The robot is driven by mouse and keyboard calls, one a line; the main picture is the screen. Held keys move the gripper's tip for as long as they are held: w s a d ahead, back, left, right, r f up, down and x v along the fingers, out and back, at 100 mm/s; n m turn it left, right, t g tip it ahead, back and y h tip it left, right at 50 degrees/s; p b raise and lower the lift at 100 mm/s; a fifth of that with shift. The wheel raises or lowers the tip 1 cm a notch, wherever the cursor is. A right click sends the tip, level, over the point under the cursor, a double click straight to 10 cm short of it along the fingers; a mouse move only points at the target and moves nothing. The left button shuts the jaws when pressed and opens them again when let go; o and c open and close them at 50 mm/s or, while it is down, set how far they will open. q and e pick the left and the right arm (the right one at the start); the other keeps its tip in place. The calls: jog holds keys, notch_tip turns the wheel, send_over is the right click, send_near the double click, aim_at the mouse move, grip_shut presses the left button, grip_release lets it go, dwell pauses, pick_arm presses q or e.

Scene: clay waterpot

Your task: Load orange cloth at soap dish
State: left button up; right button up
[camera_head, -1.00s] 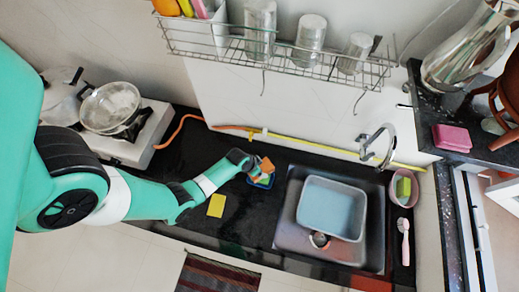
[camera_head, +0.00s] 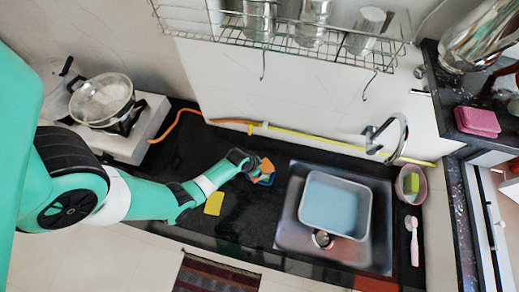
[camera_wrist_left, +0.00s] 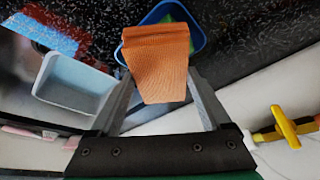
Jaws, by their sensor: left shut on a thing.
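My left gripper (camera_head: 257,165) is shut on the orange cloth (camera_head: 267,163), a folded, block-like piece. In the left wrist view the cloth (camera_wrist_left: 157,62) sits between the two fingers (camera_wrist_left: 160,88). A small blue dish (camera_head: 268,181), which looks like the soap dish, is right by the cloth on the black counter. In the left wrist view the blue dish (camera_wrist_left: 201,38) has a green thing inside and is partly hidden behind the cloth. I cannot tell whether the cloth touches the dish. My right gripper is out of view.
A sink (camera_head: 285,238) with a grey-blue basin (camera_head: 334,205) lies right of the dish. A yellow sponge (camera_head: 213,204) lies to the left. A stove (camera_head: 153,125) stands left; a wire rack (camera_head: 290,50) hangs above.

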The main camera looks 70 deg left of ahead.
pick_arm(q)
jog(key=shift+f+b, duration=0.45)
jog(key=shift+f, duration=0.15)
dwell(1.6)
jog(key=shift+r, duration=0.1)
notch_tip(320, 180, up, 7)
jog(key=p, duration=0.7)
